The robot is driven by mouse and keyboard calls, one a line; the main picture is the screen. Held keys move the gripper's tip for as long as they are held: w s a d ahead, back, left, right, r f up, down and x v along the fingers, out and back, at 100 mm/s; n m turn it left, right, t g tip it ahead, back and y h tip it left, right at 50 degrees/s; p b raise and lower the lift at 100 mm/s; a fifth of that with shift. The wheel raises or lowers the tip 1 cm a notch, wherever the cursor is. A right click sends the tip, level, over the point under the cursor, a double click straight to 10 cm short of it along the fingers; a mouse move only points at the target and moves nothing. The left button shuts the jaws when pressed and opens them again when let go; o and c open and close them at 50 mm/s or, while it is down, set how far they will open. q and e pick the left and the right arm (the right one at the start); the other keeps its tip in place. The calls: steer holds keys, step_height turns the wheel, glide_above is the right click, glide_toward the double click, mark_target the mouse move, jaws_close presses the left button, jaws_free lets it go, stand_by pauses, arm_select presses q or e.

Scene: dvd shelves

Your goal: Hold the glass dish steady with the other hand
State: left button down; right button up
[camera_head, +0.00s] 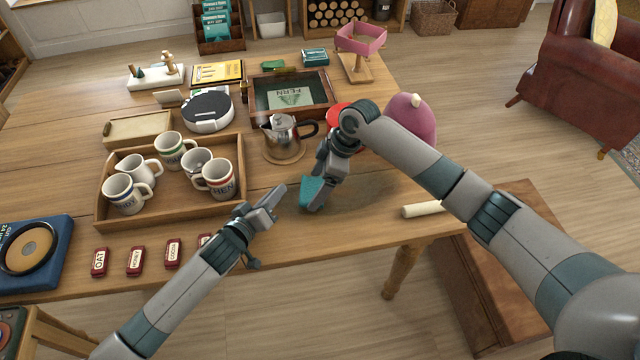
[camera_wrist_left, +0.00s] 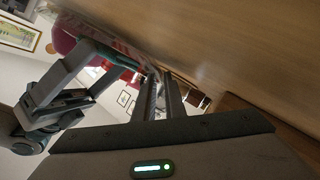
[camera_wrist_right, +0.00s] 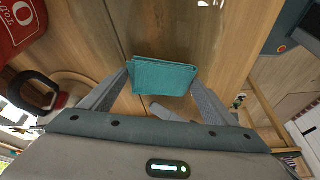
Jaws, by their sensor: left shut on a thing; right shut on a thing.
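My right gripper (camera_head: 314,183) is shut on a folded teal cloth (camera_head: 312,194), held low at the table near its front edge. The cloth also shows between the fingers in the right wrist view (camera_wrist_right: 162,77). My left gripper (camera_head: 279,191) is just left of the cloth, low over the table. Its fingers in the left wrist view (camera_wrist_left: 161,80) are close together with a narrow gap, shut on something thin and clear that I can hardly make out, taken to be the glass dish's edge. The dish's outline does not show plainly in any view.
A wooden tray (camera_head: 101,216) with several mugs stands left. Behind the grippers is a glass-and-metal pot (camera_head: 283,134) on a round base. Small red labelled tins (camera_head: 135,260) line the front edge. A pink cozy (camera_head: 411,118) and cream roll (camera_head: 422,209) are right.

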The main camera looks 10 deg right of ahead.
steer(key=shift+w+d+r, duration=0.15)
steer(key=shift+d+r, duration=0.05)
steer(key=shift+r, duration=1)
steer(key=shift+w+d+r, duration=0.1)
steer(key=shift+d+r, duration=0.05)
steer(key=shift+r, duration=1.05)
steer(key=shift+r, duration=1.5)
steer(key=shift+f, duration=0.2)
glide_above(335, 192)
steer(key=a, duration=0.4)
steer(key=shift+s+a+f, duration=0.1)
steer(key=shift+s+f, duration=0.05)
steer(key=shift+f, duration=1.65)
steer(key=shift+s+f, duration=0.15)
steer(key=shift+f, duration=1.6)
steer(key=shift+f, duration=0.35)
steer(key=shift+w+d, duration=0.15)
steer(key=shift+d, duration=0.9)
steer(key=shift+w+d, duration=0.1)
steer(key=shift+d, duration=0.9)
